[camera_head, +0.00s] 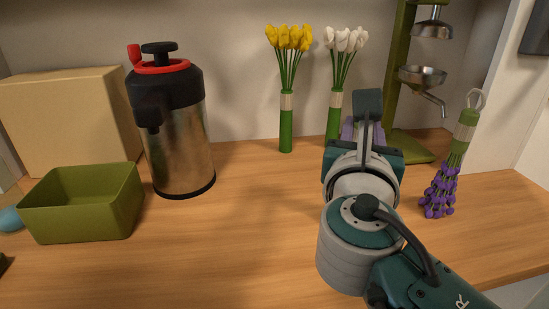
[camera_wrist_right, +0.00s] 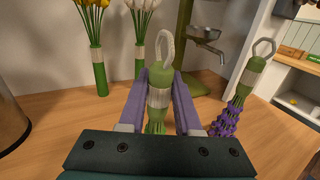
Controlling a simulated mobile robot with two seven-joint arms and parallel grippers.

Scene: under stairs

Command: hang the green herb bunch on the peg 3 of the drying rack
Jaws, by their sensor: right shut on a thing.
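My right gripper (camera_head: 349,130) is over the wooden counter, pointing toward the back wall. In the right wrist view its two purple fingers (camera_wrist_right: 159,100) are shut on the green herb bunch (camera_wrist_right: 159,77). The bunch is roughly upright, with a green top, a pale wrapped band and a pale hanging loop (camera_wrist_right: 167,47) above it. Its lower end is hidden by the gripper body. In the head view the bunch is hidden behind my gripper and wrist. I see no drying rack or numbered pegs. My left gripper is out of view.
A purple-flowered bunch (camera_head: 440,185) with a loop stands tilted at the right. Yellow (camera_head: 286,115) and white (camera_head: 335,112) flower bunches stand behind. A green stand with metal cups (camera_head: 397,75) is at back right. A flask (camera_head: 177,135), green bin (camera_head: 85,210) and box (camera_head: 70,120) occupy the left.

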